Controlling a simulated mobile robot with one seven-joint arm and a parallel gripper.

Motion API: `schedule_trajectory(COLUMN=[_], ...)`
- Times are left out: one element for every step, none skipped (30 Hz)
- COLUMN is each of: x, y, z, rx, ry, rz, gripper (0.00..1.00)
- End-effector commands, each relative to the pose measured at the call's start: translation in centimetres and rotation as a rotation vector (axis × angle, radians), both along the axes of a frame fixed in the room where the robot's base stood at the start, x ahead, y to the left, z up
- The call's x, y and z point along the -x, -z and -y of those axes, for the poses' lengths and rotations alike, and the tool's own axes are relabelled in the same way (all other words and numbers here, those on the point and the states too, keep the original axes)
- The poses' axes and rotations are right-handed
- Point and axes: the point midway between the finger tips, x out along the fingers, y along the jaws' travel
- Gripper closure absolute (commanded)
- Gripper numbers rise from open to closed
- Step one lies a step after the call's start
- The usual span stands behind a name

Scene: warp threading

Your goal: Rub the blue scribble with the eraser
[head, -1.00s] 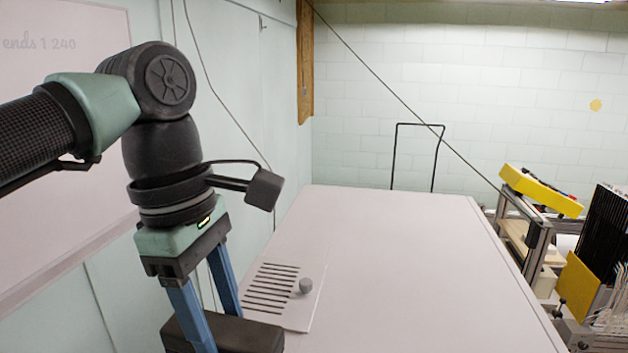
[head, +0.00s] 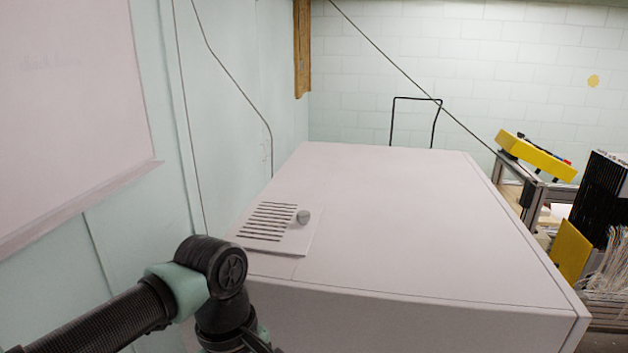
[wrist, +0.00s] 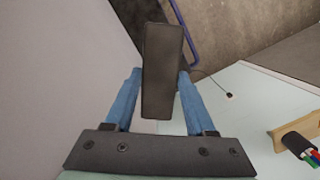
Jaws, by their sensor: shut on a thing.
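My gripper (wrist: 160,76) shows in the wrist view, its two blue fingers shut on a dark block-shaped eraser (wrist: 161,85). The eraser stands lengthwise between the fingers. In the head view my arm runs down past the bottom edge, and the gripper and eraser are out of sight. The whiteboard (head: 75,130) hangs on the left wall, with only a very faint mark on the part that shows. I see no blue scribble in either view.
A white cabinet (head: 390,220) with a slotted plate and round grey knob (head: 303,217) fills the middle. A yellow bar (head: 537,157) rests on a metal frame at right. In the wrist view, a holder with coloured pens (wrist: 300,147) is at lower right.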

Motion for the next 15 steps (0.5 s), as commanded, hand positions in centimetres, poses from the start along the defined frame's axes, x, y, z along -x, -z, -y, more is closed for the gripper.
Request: schedule_trajectory(x=[0.6, 0.9, 1.3, 1.7, 2.1, 2.7, 3.1, 3.5, 4.2, 4.6, 5.0, 5.5, 5.9, 6.3, 6.7], y=[4.1, 5.9, 8.2, 9.9, 11.6, 13.7, 15.2, 16.7, 18.5, 19.6, 20.8, 22.1, 23.0, 23.7, 24.5], z=[0.9, 1.2, 1.8, 2.2, 2.6, 3.3, 3.8, 4.3, 4.9, 5.4, 5.8, 6.3, 6.7, 7.1, 7.4], rx=[0.005, 0.004, 0.006, 0.006, 0.004, 0.005, 0.005, 0.006, 0.006, 0.005, 0.005, 0.004, 0.003, 0.004, 0.002], ry=[0.075, 0.12, 0.181, 0.228, 0.276, 0.339, 0.385, 0.43, 0.488, 0.529, 0.567, 0.615, 0.646, 0.675, 0.708], rz=[-0.006, -0.006, -0.006, -0.006, -0.005, -0.005, -0.004, -0.004, -0.004, -0.002, -0.004, -0.002, -0.001, -0.001, -0.001], gripper=[0.89, 0.89, 0.89, 0.89, 0.89, 0.89, 0.89, 0.89, 0.89, 0.89, 0.89, 0.89, 0.89, 0.89, 0.89])
